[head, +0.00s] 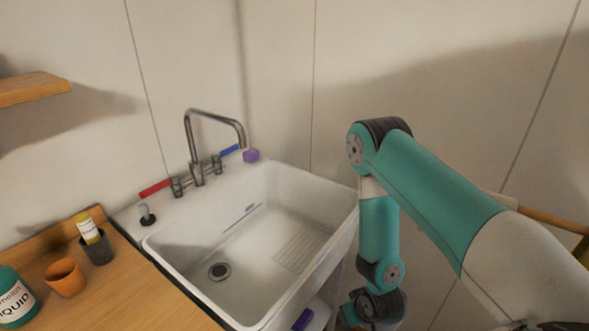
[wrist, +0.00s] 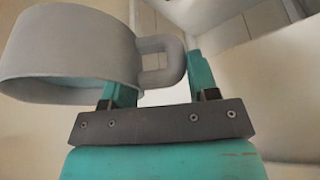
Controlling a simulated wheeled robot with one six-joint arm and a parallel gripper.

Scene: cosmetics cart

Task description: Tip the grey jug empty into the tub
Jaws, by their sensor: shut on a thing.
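The grey jug (wrist: 75,45) fills the upper left of the wrist view, its loop handle (wrist: 178,58) on its right side. My gripper (wrist: 160,82) is shut on the handle, one finger on each side of it. I cannot tell how far the jug is tilted, and its contents do not show. The white tub (head: 235,300) is a deep sink in the middle of the head view, with a drain on its floor. My arm reaches down at the tub's right, outside its rim. The gripper and jug cannot be made out in the head view.
A tap (head: 197,165) with red and blue levers stands behind the tub. A purple item (head: 251,155) sits on its back rim. A wooden counter (head: 130,290) at the left holds an orange cup (head: 65,278), a dark cup (head: 98,250) and a green bottle (head: 15,298).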

